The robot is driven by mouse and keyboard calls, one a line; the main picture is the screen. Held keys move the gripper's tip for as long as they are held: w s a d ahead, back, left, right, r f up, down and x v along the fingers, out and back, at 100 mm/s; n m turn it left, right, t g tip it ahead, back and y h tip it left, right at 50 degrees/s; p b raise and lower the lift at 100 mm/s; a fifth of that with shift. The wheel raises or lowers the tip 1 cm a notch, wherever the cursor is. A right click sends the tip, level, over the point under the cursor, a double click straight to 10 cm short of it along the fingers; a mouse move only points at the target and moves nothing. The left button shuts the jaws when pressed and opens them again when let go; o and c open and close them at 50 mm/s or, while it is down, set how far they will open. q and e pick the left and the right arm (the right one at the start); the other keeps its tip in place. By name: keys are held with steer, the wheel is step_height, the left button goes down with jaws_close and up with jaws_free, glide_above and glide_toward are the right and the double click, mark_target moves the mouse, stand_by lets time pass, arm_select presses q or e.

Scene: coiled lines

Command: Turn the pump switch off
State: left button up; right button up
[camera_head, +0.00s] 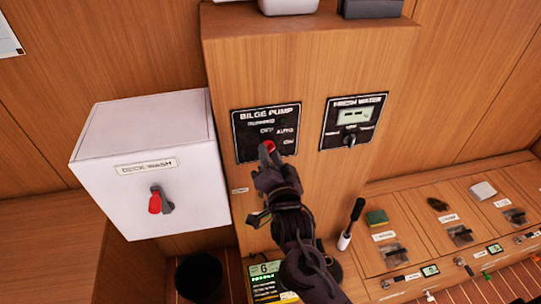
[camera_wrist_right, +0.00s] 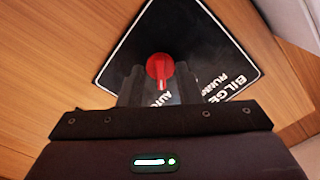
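The bilge pump panel (camera_head: 250,123) is a black plate on the wooden column, with OFF, AUTO and ON labels. Its switch is a red knob (camera_head: 268,146), partly hidden by my right gripper (camera_head: 270,158) in the head view. In the right wrist view the red knob (camera_wrist_right: 160,68) sits between the close-set fingertips of my right gripper (camera_wrist_right: 160,82), which look shut on it. The AUTO label shows just below the knob there, partly covered. The fingers hide which label the knob points to. My left gripper is not in view.
A white deck wash box (camera_head: 150,160) with its own red switch (camera_head: 156,202) juts out to the left. The fresh water panel (camera_head: 352,121) is to the right. A low console (camera_head: 440,225) with small items stands at the lower right.

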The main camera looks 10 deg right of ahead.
jaws_close()
steer(key=shift+n+p, duration=3.35)
steer(key=shift+n, duration=1.05)
jaws_free()
